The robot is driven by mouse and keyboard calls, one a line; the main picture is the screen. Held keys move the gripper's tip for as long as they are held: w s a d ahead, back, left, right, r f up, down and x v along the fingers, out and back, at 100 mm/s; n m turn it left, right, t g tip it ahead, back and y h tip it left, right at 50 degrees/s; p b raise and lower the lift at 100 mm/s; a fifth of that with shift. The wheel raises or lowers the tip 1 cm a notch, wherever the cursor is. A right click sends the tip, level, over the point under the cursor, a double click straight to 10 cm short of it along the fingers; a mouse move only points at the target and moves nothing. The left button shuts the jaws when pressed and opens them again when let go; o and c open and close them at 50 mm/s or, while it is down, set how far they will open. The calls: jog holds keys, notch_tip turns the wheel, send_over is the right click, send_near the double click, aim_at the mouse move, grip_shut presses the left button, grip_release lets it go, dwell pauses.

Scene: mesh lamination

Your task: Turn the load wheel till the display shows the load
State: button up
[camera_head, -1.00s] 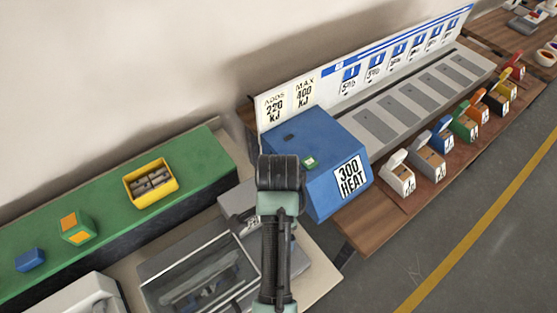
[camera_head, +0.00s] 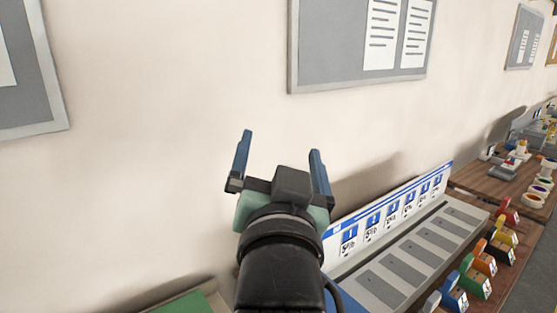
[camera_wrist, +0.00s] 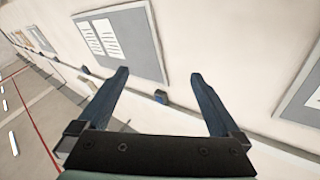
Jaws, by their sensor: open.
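My gripper (camera_head: 280,158) is open and empty, raised in front of the bare wall in the head view. Its two blue fingers also show wide apart in the wrist view (camera_wrist: 158,78), with nothing between them. A small sliver of the blue box (camera_head: 345,302) shows at the bottom, beside my arm; the rest of it is hidden or out of frame. I cannot make out the load wheel or a display in either view now.
A white board with blue labels (camera_head: 392,212) stands behind a row of grey plates (camera_head: 410,255). A green surface (camera_head: 190,304) shows at lower left. A grey notice board (camera_head: 340,45) hangs on the wall.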

jog(key=s+r+n+t, duration=0.3)
jog(key=s+r+t, duration=0.4)
jog(key=s+r, duration=0.6)
notch_tip(320, 180, up, 3)
jog(key=shift+s+a+r+n, duration=0.1)
jog(key=shift+s+a+n, duration=0.05)
jog(key=shift+s+n, duration=0.2)
